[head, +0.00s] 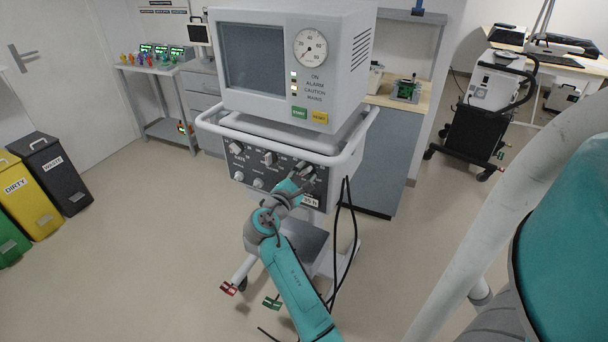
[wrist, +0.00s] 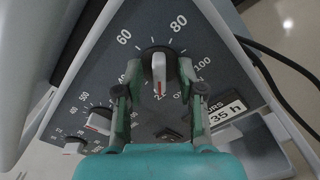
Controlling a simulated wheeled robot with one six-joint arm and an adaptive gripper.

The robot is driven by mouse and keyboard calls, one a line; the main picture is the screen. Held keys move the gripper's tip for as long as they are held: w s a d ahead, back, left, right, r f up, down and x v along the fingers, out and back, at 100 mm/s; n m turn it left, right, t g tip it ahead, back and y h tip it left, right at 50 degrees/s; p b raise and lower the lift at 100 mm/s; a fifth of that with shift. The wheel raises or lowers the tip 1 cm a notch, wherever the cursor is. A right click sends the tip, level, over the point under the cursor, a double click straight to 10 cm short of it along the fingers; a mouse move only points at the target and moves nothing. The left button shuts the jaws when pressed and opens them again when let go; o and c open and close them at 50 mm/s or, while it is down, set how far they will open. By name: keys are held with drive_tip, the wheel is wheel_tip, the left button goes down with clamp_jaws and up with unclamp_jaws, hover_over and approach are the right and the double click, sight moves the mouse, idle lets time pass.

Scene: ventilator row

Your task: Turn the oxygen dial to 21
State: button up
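The oxygen dial (wrist: 158,66) is a white bar knob on a dark round base, on the ventilator's dark sloped panel. In the wrist view its red-marked end points down, close to the partly hidden 21 mark. Marks 60, 80 and 100 show around it. My gripper (wrist: 160,78) is open, with one finger on each side of the knob. Small gaps seem to show between fingers and knob; contact is not clear. In the head view my gripper (head: 300,179) is at the right end of the panel and covers most of this dial.
Other knobs (wrist: 98,121) sit left of the dial. A white rail (head: 290,153) runs around the ventilator (head: 290,62) in front of the panel. Dark cables (head: 346,235) hang at its right. Bins (head: 30,195) stand at the left, and the floor between is clear.

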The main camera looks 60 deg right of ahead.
drive_tip(key=a, duration=1.2)
drive_tip(key=shift+s, duration=0.1)
